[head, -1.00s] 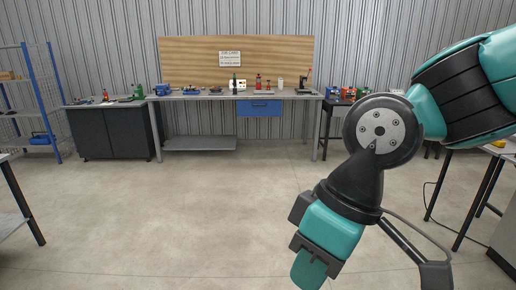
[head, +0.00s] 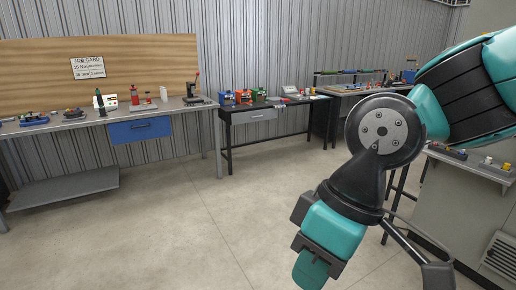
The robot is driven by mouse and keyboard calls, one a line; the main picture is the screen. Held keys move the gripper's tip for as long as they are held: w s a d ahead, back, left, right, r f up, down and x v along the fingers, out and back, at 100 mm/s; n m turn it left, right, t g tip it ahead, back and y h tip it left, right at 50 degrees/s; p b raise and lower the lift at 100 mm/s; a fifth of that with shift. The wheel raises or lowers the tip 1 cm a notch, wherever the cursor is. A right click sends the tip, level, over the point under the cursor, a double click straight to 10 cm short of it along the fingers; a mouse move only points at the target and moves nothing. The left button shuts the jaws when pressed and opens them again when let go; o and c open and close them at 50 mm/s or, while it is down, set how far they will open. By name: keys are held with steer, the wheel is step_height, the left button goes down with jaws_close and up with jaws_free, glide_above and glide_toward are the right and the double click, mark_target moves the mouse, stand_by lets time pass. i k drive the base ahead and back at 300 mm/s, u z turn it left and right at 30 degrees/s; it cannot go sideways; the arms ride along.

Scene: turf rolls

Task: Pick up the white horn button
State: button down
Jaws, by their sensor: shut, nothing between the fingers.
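I cannot make out a white horn button in the head view; the items on the benches are too small to identify. My arm fills the right side, with its wrist links pointing down to the bottom edge. My gripper's fingers are outside the picture. A small white cylinder (head: 163,94) stands on the left workbench (head: 70,122). Small pale and yellow items (head: 488,161) lie on the bench at the right edge (head: 470,168). I cannot tell whether any of these is the button.
A dark bench (head: 270,111) with orange and blue devices stands at the centre back. Another dark table (head: 352,91) stands behind to the right. A blue drawer (head: 140,129) hangs under the left workbench. The concrete floor (head: 220,225) is clear ahead.

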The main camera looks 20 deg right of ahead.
mark_target(489, 160)
steer(key=z, duration=0.95)
steer(key=i, duration=0.95)
steer(key=z, duration=1.05)
steer(key=i, duration=0.85)
steer(key=u, duration=0.4)
steer(key=i, duration=1.65)
steer(key=z, duration=0.5)
